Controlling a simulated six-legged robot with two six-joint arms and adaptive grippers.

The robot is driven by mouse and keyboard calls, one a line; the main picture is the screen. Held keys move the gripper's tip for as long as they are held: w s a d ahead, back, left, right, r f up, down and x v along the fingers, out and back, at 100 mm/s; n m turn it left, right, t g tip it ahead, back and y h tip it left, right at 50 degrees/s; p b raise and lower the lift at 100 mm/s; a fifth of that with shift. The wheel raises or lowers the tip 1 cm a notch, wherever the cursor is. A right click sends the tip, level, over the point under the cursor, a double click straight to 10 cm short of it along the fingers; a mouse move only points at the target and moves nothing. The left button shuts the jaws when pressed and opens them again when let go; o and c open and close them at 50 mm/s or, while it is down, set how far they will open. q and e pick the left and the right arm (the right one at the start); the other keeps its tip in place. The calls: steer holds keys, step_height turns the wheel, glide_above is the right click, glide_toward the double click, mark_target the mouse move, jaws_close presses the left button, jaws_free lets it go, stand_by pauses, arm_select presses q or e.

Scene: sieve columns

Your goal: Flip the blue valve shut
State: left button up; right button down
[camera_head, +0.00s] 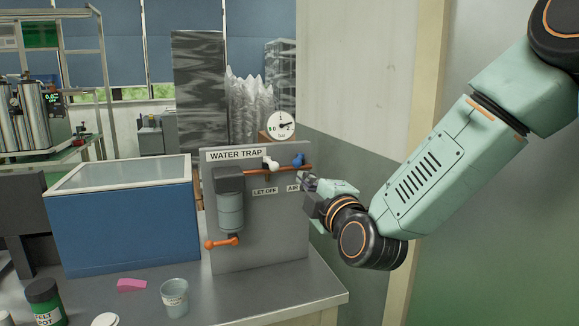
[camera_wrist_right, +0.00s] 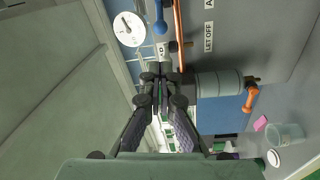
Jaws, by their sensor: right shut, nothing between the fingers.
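The blue valve (camera_head: 298,160) sits on the copper pipe (camera_head: 250,173) at the upper right of the grey water trap panel (camera_head: 262,225). In the right wrist view the blue valve handle (camera_wrist_right: 160,18) is at the top, appearing to lie roughly along the pipe (camera_wrist_right: 178,35). My right gripper (camera_head: 306,182) is in front of the panel's right edge, just below the blue valve in the picture. Its fingers (camera_wrist_right: 162,72) are together and empty, and appear apart from the valve. The exact depth gap is unclear. My left gripper is out of view.
A white valve (camera_head: 270,163) is left of the blue one, and an orange lever (camera_head: 222,243) is low on the panel. A gauge (camera_head: 281,126) stands above. A blue tank (camera_head: 128,225), a cup (camera_head: 174,298) and a pink piece (camera_head: 131,285) are on the bench.

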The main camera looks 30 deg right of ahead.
mark_target(299, 161)
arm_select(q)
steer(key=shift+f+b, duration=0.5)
arm_select(e)
steer(key=w+d, duration=0.1)
steer(key=w, duration=0.9)
steer(key=shift+r, duration=0.3)
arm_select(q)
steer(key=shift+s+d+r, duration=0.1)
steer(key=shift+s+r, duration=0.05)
arm_select(e)
steer(key=shift+s+d, duration=0.15)
steer(key=shift+d, duration=0.1)
